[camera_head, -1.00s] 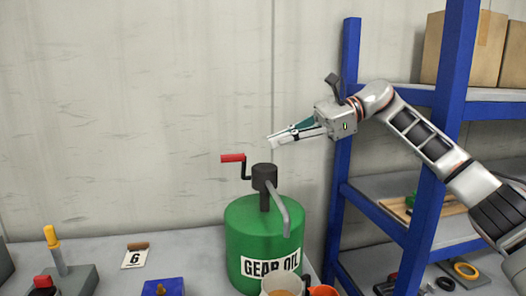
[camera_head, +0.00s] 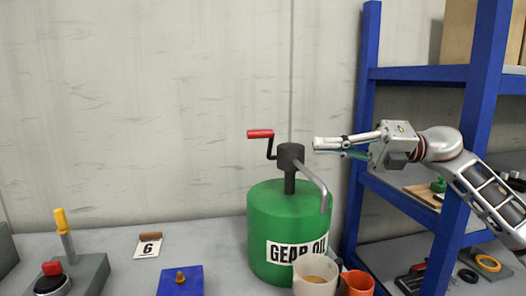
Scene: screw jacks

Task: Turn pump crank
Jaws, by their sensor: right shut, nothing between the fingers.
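The pump crank (camera_head: 268,143) is a thin dark bent arm with a red handle (camera_head: 260,134) that points left. It is fixed to the dark pump head (camera_head: 290,153) on top of a green gear oil drum (camera_head: 266,215). A grey spout (camera_head: 317,186) comes down from the pump head on the right. My right gripper (camera_head: 315,145) is shut and empty. It lies level just right of the pump head, apart from the red handle, and points left. My left gripper is not in view.
A white cup (camera_head: 313,278) and an orange cup (camera_head: 357,284) stand in front of the drum. The blue shelf rack (camera_head: 366,110) stands close on the right. A yellow-handled lever (camera_head: 62,222), a number 6 card (camera_head: 148,247) and a blue block (camera_head: 180,281) are on the left.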

